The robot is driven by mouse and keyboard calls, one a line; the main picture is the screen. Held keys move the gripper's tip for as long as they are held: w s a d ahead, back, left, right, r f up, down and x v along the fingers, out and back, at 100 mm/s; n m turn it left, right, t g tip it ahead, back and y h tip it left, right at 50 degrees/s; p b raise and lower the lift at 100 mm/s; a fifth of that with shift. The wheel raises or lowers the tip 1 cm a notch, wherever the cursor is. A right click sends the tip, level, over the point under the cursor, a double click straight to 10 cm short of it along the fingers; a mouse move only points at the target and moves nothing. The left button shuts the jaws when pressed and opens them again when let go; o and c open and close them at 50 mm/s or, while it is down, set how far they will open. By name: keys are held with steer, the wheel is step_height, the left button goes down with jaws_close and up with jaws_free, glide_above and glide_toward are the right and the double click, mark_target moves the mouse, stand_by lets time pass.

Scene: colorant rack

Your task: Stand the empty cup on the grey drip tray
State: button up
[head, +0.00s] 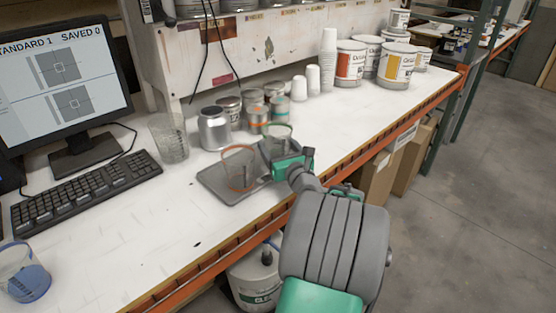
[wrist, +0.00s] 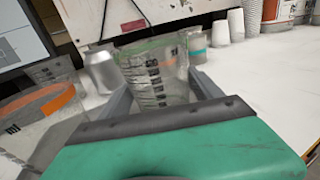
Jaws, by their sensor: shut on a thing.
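My gripper (head: 274,152) is shut on a clear cup with a green band near its rim (head: 277,132). In the wrist view this cup (wrist: 155,75) is between the fingers, roughly upright, with dark printed marks; I see no liquid in it. The grey drip tray (head: 215,187) lies on the bench below and left of my gripper. A clear cup with an orange rim band (head: 239,168) appears on the tray and shows close on the left in the wrist view (wrist: 40,115). The held cup's base is hidden in the head view, so its height over the bench is unclear.
Another clear cup (head: 168,138) and a silver can (head: 214,128) stand behind the tray, with several small tins beside them. A cup with blue contents (head: 25,275) is at front left. The keyboard (head: 85,190) is left. Bare bench lies in front of the tray.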

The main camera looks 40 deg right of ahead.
steer(key=shift+f, duration=0.7)
steer(key=shift+r, duration=0.2)
steer(key=shift+f, duration=0.15)
steer(key=o, duration=1.4)
steer(key=shift+r, duration=0.2)
steer(key=v, duration=1.2)
